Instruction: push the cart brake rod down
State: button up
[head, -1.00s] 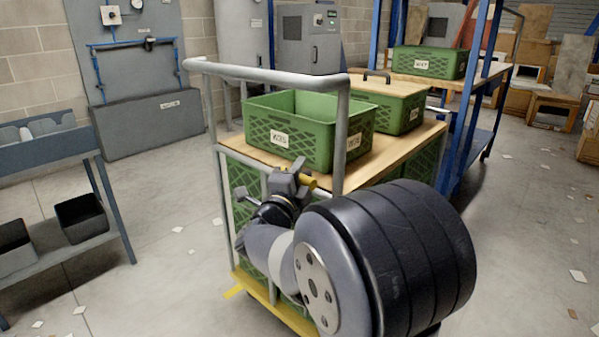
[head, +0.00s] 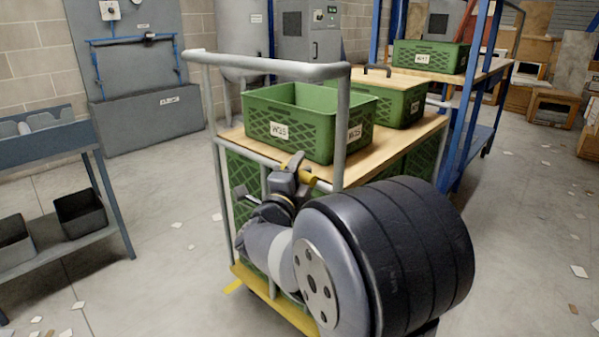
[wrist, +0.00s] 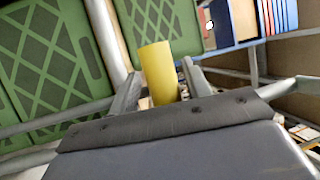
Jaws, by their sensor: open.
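The cart (head: 250,145) has a grey tube frame, a wooden top and green mesh sides. The brake rod (head: 298,174) shows as a short yellow piece beside my gripper (head: 291,168), at the cart's near end below the push handle. In the wrist view the yellow rod end (wrist: 159,72) stands between the two fingers of my gripper (wrist: 162,76). The fingers are open, one on each side of it, with a gap at least on the right. Whether the left finger touches it I cannot tell. The rod's lower part is hidden behind my gripper.
A green open crate (head: 300,120) and a lidded one (head: 400,105) sit on the cart. The cart's grey push handle (head: 270,72) rises close above my gripper. A blue rack (head: 478,100) stands behind, and a shelf with black bins (head: 80,215) at left. Floor between is mostly clear.

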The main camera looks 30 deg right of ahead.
jog(key=p+v, duration=0.2)
jog(key=v, duration=0.9)
jog(key=shift+w+d, duration=0.1)
jog(key=r+b+x, duration=0.1)
jog(key=x, duration=1)
jog(key=shift+f, duration=0.1)
